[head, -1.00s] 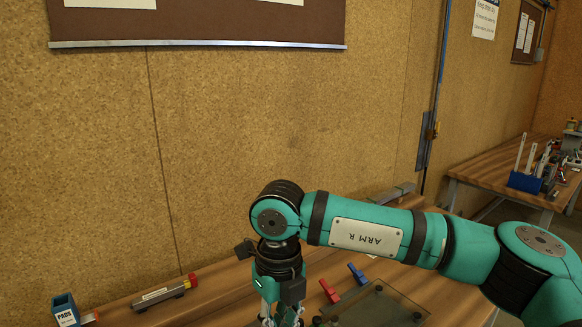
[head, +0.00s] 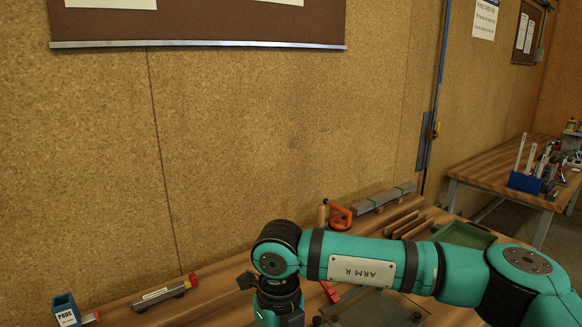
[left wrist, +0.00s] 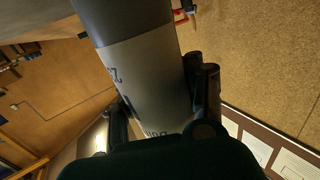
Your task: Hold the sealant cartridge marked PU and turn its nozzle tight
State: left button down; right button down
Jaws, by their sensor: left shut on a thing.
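In the left wrist view a sealant cartridge (left wrist: 142,72), a dark grey cylinder with a lighter grey label, runs up and out at the top edge. Its label print is cut off and partly hidden, so I cannot read the marking. My left gripper (left wrist: 158,98) is shut on the cartridge, with a dark finger on each side of it. The nozzle does not show. The left gripper and this cartridge are not in the head view. My right arm bends down at the wrist over the bench in the head view; its fingers are below the lower edge.
On the bench (head: 225,290) lie a grey bar with a yellow and red end (head: 165,294), a blue PADS box (head: 65,308), a red clamp (head: 329,292) and a glass plate (head: 385,306). Behind my right arm are an orange-handled tool (head: 340,215) and a green tray (head: 465,235).

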jog(key=shift+s+d+f, duration=0.1)
jog(key=shift+s+d, duration=0.1)
jog(key=shift+d, duration=0.25)
dwell(0.3)
jog(key=shift+w+d, duration=0.25)
jog(key=shift+d, duration=0.15)
dwell(0.5)
jog(key=shift+w, duration=0.15)
jog(key=shift+w+a, duration=0.15)
jog(key=shift+w, duration=0.1)
notch_tip(320, 180, up, 6)
dwell(0.6)
